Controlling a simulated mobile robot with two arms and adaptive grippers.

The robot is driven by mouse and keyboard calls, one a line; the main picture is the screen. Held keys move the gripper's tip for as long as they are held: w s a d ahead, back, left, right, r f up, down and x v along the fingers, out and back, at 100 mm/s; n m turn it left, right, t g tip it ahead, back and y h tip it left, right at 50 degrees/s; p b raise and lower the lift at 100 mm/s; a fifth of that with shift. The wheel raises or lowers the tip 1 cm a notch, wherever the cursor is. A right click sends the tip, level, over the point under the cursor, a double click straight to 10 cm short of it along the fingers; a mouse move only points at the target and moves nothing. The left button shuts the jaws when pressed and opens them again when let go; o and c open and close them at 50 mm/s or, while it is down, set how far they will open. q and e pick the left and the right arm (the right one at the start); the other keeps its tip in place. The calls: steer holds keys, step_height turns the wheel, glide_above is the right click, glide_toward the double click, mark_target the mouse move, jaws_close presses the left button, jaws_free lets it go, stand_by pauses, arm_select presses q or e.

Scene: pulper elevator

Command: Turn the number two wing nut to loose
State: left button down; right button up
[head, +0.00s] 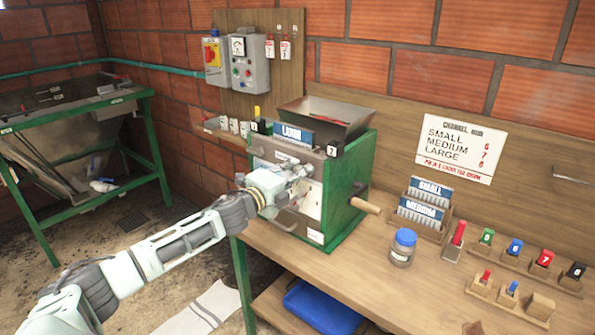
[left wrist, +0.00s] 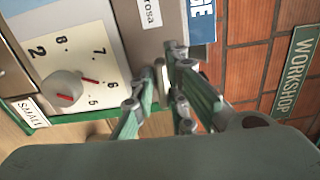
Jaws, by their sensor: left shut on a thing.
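The green pulper (head: 345,190) stands on the wooden bench with a metal hopper (head: 325,118) on top. My left gripper (head: 303,172) is at the pulper's front, just below the blue LARGE plate (head: 293,133). In the left wrist view its fingers (left wrist: 170,66) are closed together on a small metal part at the plate's edge, apparently the number two wing nut. The fingers hide most of it, so its turn position cannot be told. My right gripper is out of view.
A dial knob (left wrist: 62,88) with a red mark sits beside my fingers. A wooden crank handle (head: 365,206) sticks out at the pulper's right. SMALL and MEDIUM plates (head: 422,200), a blue-lidded jar (head: 403,246) and coloured tags stand on the bench. A blue tray (head: 322,308) is below.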

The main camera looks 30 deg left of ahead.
arm_select(q)
steer(key=shift+r+n, duration=0.2)
steer(key=shift+n, duration=0.1)
steer(key=shift+a, duration=0.1)
steer(key=c, duration=1.9)
jaws_free()
steer(key=shift+o, duration=0.4)
steer(key=shift+f, duration=0.15)
steer(key=s, duration=1.2)
steer(key=shift+a, duration=0.4)
